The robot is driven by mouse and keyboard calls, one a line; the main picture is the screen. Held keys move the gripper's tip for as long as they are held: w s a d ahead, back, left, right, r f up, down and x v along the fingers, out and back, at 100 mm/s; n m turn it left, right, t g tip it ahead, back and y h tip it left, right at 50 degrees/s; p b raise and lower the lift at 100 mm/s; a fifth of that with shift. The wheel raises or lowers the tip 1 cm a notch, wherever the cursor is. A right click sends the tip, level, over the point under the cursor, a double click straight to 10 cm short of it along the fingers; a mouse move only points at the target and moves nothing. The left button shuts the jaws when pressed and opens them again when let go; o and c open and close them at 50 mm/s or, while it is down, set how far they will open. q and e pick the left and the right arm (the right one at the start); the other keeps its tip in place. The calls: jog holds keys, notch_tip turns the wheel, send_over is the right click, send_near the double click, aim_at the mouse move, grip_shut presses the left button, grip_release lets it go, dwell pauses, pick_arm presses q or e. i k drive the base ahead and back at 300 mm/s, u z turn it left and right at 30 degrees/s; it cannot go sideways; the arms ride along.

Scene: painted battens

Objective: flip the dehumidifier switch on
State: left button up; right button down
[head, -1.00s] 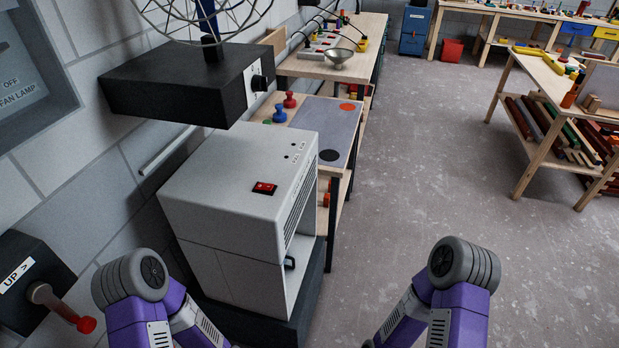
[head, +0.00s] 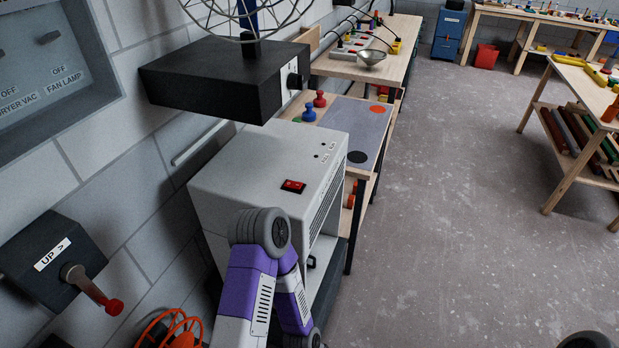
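The dehumidifier appears to be the pale grey box-shaped unit (head: 235,172) standing by the wall at the centre left, with a dark grille on its right side. A red rocker switch (head: 293,186) in a dark frame sits on its top face. I cannot tell which way the rocker is tipped. My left arm's purple and grey links rise in front of the unit and hide much of its lower front. The switch is visible just beyond this arm. Neither gripper shows in the head view. Only a dark rounded part of my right arm shows at the bottom right edge.
A black box (head: 205,82) with a wire cage juts out above the unit's far side. An UP lever (head: 92,290) with a red tip sticks out at the lower left. An orange reel (head: 170,332) is below it. Open floor (head: 450,220) lies to the right.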

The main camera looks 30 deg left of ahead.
aim_at(293, 184)
jog(key=k, duration=0.6)
jog(key=u, duration=0.85)
jog(key=i, duration=0.5)
